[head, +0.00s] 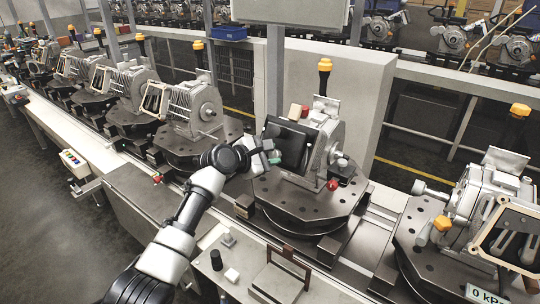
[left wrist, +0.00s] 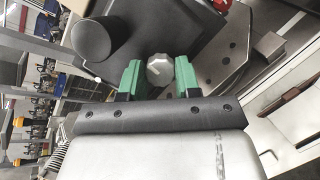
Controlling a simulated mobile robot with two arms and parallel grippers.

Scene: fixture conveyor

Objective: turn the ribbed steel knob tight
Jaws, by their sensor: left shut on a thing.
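The steel knob (left wrist: 159,70) is a small grey faceted knob in the left wrist view, in front of a dark plate (left wrist: 190,25). My left gripper (left wrist: 158,80) has its green fingers on either side of the knob and is shut on it. In the head view my left gripper (head: 274,157) reaches the dark plate (head: 292,143) on the front of the grey housing in the middle station. My wrist and fingers largely hide the knob there. My right gripper is in neither view.
A black cylinder (left wrist: 90,39) stands close beside the knob. The housing sits on a dark round fixture plate (head: 300,204) with a red ball knob (head: 333,185) at its right. Similar stations line the conveyor on both sides. A control ledge with a black button (head: 216,260) lies in front.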

